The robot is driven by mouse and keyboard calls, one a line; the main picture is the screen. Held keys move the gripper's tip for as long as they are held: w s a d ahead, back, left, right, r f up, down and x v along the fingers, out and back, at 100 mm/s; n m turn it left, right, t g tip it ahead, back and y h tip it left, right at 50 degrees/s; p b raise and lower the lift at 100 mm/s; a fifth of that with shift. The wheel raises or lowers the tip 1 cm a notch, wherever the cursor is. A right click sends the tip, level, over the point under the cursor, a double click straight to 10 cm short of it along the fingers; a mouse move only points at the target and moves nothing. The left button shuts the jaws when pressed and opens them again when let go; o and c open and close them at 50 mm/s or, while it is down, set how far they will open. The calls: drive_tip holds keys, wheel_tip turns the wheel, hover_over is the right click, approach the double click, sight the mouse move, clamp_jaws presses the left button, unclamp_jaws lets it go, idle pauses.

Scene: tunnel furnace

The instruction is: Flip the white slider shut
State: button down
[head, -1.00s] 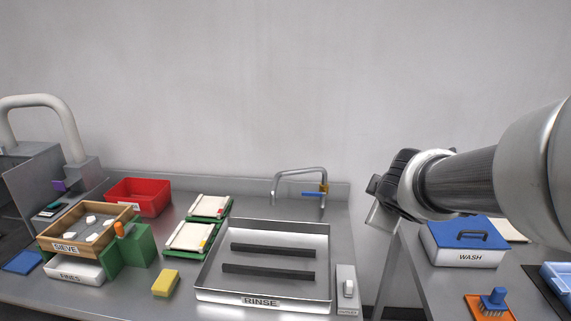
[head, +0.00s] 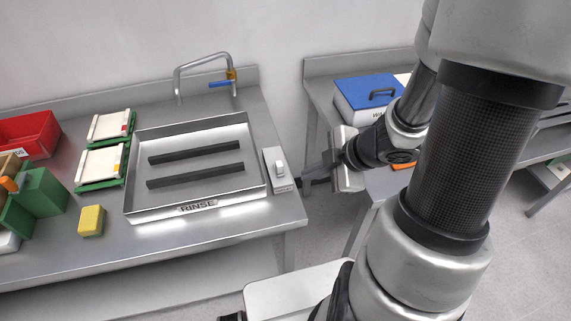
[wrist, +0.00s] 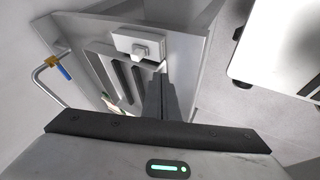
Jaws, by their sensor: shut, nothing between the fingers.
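The white slider (head: 280,168) sits on top of a small grey box (head: 282,185) at the right edge of the sink bench, just right of the rinse tray. In the wrist view the slider (wrist: 145,49) shows as a pale block on its plate (wrist: 122,42). My gripper (head: 306,180) is shut and empty. Its dark fingers point left toward the box, just right of it in the head view. In the wrist view the fingers (wrist: 162,90) lie below and right of the slider. I cannot tell whether they touch the box.
The rinse tray (head: 130,205) with two dark bars stands left of the box. A tap with a blue lever (head: 220,84) stands behind. A blue-lidded wash box (head: 352,92) is on the right-hand bench. A gap with open floor separates the benches.

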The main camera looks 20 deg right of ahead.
drive_tip(key=b, duration=0.6)
approach(276, 175)
drive_tip(key=f, duration=0.1)
drive_tip(key=s+a+f, duration=0.1)
drive_tip(key=s+f, duration=0.1)
drive_tip(key=shift+s+a+f, duration=0.25)
drive_tip(key=shift+a+f, duration=0.05)
drive_tip(key=w, duration=0.1)
drive_tip(key=w+p, duration=0.1)
drive_tip(key=shift+w+d+r, duration=0.1)
drive_tip(key=shift+w+r, duration=0.2)
drive_tip(key=shift+r, duration=0.1)
drive_tip(key=shift+w, duration=0.7)
drive_tip(key=shift+p, duration=0.3)
drive_tip(key=w+p, duration=0.1)
drive_tip(key=w, duration=0.1)
drive_tip(key=w+p, duration=0.3)
drive_tip(key=shift+w+r, duration=0.25)
drive_tip(key=shift+w, duration=0.05)
drive_tip(key=shift+w+f, duration=0.2)
drive_tip(key=shift+w, duration=0.25)
drive_tip(key=shift+s, duration=0.1)
